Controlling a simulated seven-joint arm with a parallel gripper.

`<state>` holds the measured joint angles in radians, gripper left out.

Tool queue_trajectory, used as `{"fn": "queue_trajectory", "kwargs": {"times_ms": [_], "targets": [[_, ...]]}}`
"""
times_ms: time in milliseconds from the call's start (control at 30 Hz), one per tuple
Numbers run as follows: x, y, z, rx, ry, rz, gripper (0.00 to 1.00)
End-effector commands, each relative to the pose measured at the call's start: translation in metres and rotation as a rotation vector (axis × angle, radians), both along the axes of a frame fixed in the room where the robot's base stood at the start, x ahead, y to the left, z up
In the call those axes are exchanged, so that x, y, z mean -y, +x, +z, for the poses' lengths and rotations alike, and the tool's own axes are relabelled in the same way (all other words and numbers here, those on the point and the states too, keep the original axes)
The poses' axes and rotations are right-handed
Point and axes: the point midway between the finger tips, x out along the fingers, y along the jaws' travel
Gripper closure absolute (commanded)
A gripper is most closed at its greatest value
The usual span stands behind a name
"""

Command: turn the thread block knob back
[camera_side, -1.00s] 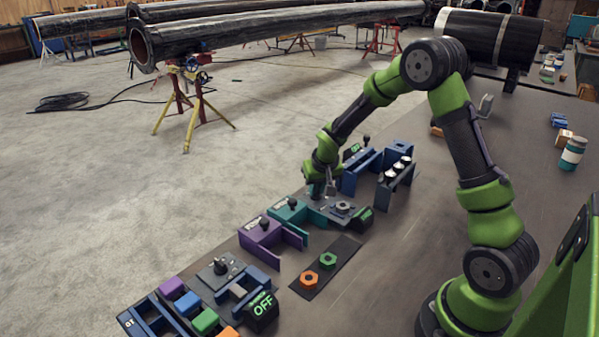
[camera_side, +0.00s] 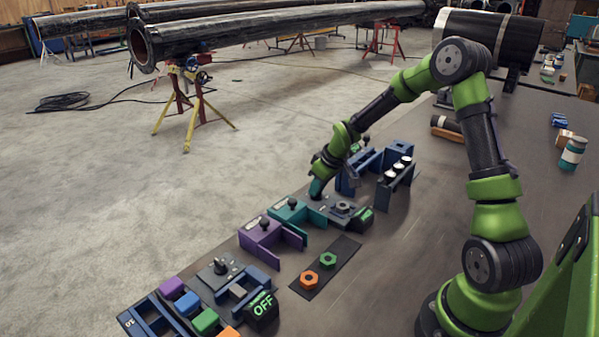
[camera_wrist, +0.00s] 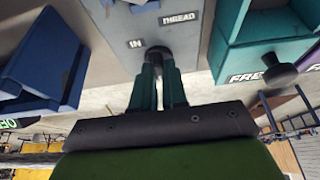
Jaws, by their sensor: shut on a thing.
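The thread block (camera_wrist: 150,20) is a grey block with white labels reading IN and THREAD, seen at the top of the wrist view. Its black knob (camera_wrist: 157,55) stands out from it, partly covered by my fingers. My gripper (camera_wrist: 157,72) has two teal fingers shut on this knob, one on each side. In the side view my gripper (camera_side: 316,188) is low at the back of the bench row, its hand tilted. The knob is hidden there. A grey plate with a nut-like fitting (camera_side: 343,208) lies just to the right of my fingers.
A teal block (camera_side: 292,208) with its own black knob stands close on one side, showing in the wrist view with a FREE label (camera_wrist: 247,77). Blue brackets (camera_side: 360,170) stand on the other side. A dark mat (camera_side: 325,268) holds orange and green nuts.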

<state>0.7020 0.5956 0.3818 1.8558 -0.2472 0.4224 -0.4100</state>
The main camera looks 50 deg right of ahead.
Motion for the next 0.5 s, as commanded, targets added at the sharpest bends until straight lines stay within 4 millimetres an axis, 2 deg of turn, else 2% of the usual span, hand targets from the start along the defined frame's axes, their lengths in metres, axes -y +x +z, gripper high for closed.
{"fn": "queue_trajectory", "kwargs": {"times_ms": [400,433,500], "targets": [[0.0,-0.0007,0.0002,-0.002,-0.003,0.013,1.0],[0.0,-0.0007,0.0002,-0.002,-0.003,0.013,0.83],[0.0,-0.0006,0.0002,-0.002,-0.004,0.011,0.72]]}}
